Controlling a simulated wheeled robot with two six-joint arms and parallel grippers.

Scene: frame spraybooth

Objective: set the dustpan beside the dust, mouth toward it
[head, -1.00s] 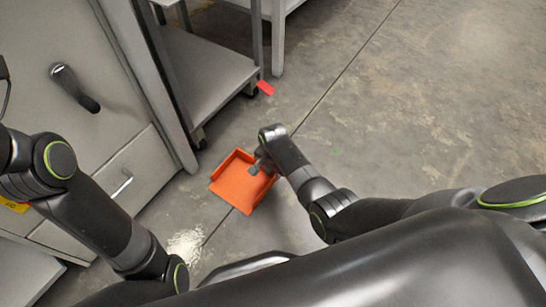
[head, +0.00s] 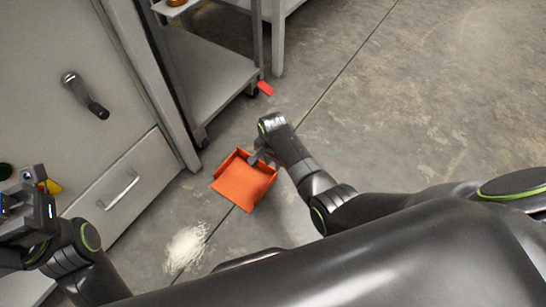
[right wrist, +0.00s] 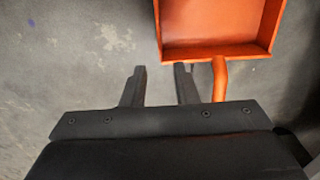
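The orange dustpan (head: 243,187) lies on the concrete floor in the middle of the head view. Its raised back wall is at the top and its open side is toward the bottom. A pale dust pile (head: 186,247) lies apart from it, to the lower left. My right gripper (head: 260,156) is at the handle end. In the right wrist view, its fingers (right wrist: 160,78) are apart with only floor between them. The dustpan handle (right wrist: 219,82) is outside them, just right of the right finger. My left gripper (head: 38,208) is raised at the left edge; its finger gap is unclear.
A grey cabinet with a drawer (head: 122,190) stands at the left. A wheeled shelf cart (head: 205,75) stands behind the dustpan, with a small red piece (head: 265,88) on the floor beside it. The floor to the right is open.

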